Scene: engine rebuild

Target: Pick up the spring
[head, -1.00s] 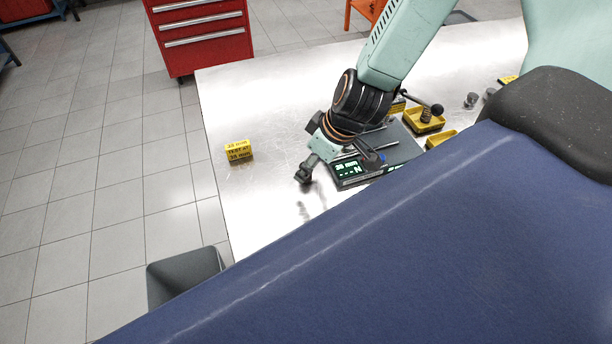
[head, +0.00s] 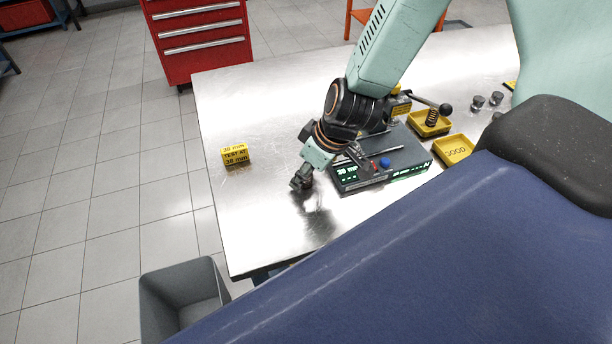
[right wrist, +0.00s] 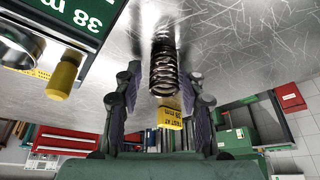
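A dark coil spring (right wrist: 164,70) stands on the metal bench in the right wrist view, between and beyond my right gripper's fingers. My right gripper (right wrist: 164,105) is open, with a gap on either side of the spring; I see no contact. In the head view my right gripper (head: 301,182) is low over the bench, left of the tester (head: 385,165). There the gripper hides the spring. Another spring (head: 431,117) stands in a yellow tray at the back right. My left gripper is not in view.
A yellow "TEST AT 38 mm" block (head: 235,156) sits on the bench's left part. A yellow GOOD tray (head: 454,151) is right of the tester. A grey bin (head: 183,297) stands below the bench edge. The bench (head: 260,110) is clear behind the gripper.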

